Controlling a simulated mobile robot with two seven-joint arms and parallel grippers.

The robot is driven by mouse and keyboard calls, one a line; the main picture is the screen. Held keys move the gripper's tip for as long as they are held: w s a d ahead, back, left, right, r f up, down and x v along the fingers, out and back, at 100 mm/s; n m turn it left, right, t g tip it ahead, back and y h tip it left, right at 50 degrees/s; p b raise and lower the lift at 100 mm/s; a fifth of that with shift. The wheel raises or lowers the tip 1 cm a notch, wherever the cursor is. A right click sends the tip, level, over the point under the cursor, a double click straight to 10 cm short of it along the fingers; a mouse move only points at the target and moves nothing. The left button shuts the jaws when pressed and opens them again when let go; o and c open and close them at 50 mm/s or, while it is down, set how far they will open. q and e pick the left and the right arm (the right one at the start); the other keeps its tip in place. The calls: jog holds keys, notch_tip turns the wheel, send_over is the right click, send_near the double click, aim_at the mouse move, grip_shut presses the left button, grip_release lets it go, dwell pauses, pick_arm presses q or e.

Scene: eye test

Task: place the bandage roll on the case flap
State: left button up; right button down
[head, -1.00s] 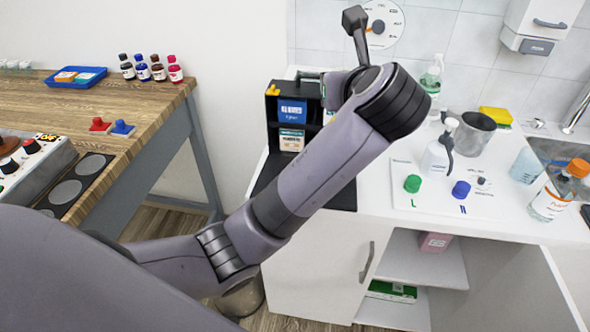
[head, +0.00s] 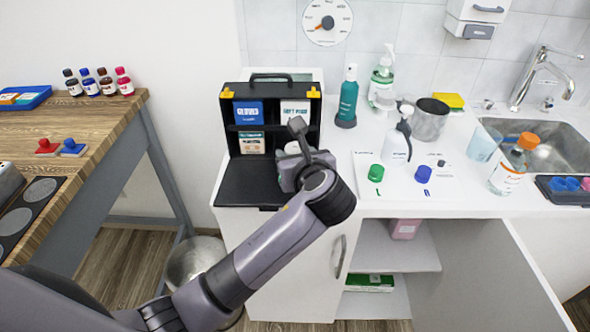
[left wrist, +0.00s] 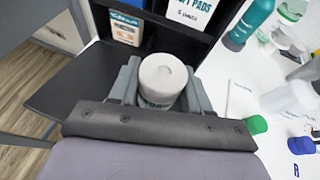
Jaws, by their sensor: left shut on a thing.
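The black case (head: 271,93) stands open on the white counter, with its black flap (head: 247,183) lying flat in front. The flap also shows in the left wrist view (left wrist: 75,82). My left gripper (head: 294,165) is at the right part of the flap, close to the case's front. It is shut on the white bandage roll (left wrist: 163,78), which stands upright between the fingers. In the head view the roll (head: 292,148) is partly hidden by the gripper. I cannot tell whether the roll touches the flap. My right gripper is not in view.
The case holds labelled packs, one blue (head: 249,112). A teal bottle (head: 347,98), a white pump bottle (head: 397,142) and green (head: 376,172) and blue (head: 423,174) knobs stand to the right. The left part of the flap is bare.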

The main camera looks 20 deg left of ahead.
pick_arm(q)
notch_tip(320, 180, down, 4)
jog(key=shift+r, duration=0.15)
